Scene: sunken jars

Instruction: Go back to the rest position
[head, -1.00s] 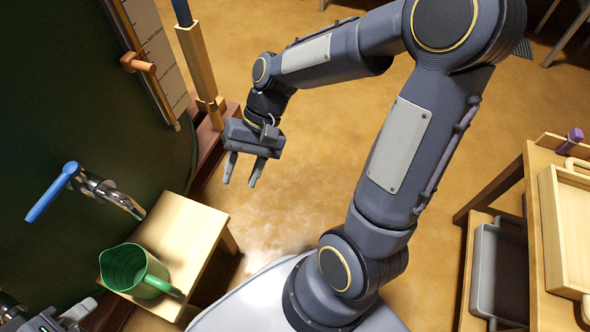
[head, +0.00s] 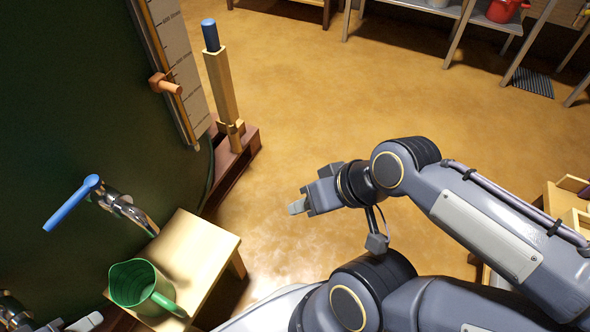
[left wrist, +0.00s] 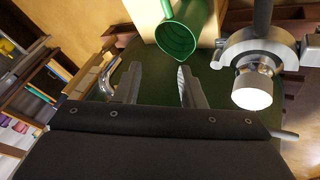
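My right gripper (head: 299,207) hangs over the open floor in the middle of the head view, pointing left. It is seen from the side, so I cannot tell how far its fingers are apart; no object shows in it. My left gripper (left wrist: 158,84) is open in the left wrist view, its two fingers apart with nothing between them. Only a small part of it shows at the bottom left of the head view. The green jug (head: 139,287) stands on a small wooden stool (head: 206,250); the jug also shows beyond the left fingers in the left wrist view (left wrist: 176,38).
A dark green tank (head: 60,130) with a blue-handled tap (head: 72,202) fills the left side. A wooden post with a blue top (head: 220,85) stands beside it. Shelves (head: 440,14) with a red pot (head: 503,10) stand at the back. The floor (head: 300,100) between is clear.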

